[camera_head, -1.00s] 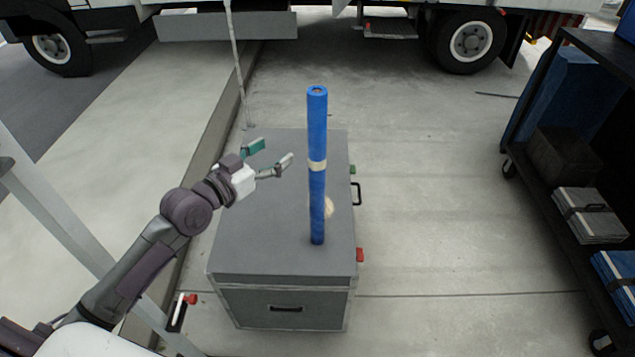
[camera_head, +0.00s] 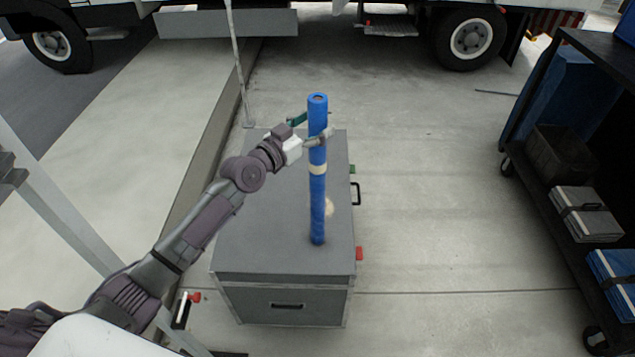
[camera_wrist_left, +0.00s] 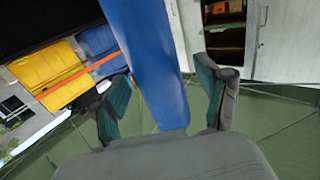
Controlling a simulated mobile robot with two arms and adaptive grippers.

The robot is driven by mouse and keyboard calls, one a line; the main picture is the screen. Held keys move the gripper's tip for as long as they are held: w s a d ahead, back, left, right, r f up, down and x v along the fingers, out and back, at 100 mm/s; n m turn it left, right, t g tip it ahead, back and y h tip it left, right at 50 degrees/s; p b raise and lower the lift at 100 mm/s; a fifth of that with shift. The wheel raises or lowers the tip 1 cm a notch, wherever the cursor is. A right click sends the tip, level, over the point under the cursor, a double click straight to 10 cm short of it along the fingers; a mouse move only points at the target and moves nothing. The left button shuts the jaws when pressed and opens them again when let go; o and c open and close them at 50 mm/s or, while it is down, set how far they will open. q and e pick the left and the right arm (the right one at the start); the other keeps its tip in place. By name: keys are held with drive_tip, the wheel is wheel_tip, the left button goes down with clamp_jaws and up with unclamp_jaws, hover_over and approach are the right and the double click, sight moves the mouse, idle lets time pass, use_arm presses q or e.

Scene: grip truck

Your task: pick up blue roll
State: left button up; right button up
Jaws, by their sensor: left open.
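The blue roll (camera_head: 317,205) stands upright on the grey case (camera_head: 260,240), with a pale band around its middle. My left gripper (camera_head: 318,128) is at the roll's upper part, one finger on the far side and one on the near side. In the left wrist view the blue roll (camera_wrist_left: 158,75) runs between the two open fingers of the left gripper (camera_wrist_left: 165,100), with gaps visible on both sides. My right gripper is in neither view.
A dark shelf cart (camera_head: 545,180) with boxes stands at the right. A truck with wheels (camera_head: 470,40) is at the back. A thin pole (camera_head: 238,65) stands behind the case. The floor (camera_head: 430,200) between case and cart is clear.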

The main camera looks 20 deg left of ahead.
use_arm(q)
drive_tip(key=shift+x, duration=0.8)
drive_tip(key=shift+s, duration=0.2)
drive_tip(key=shift+c, duration=0.8)
clamp_jaws()
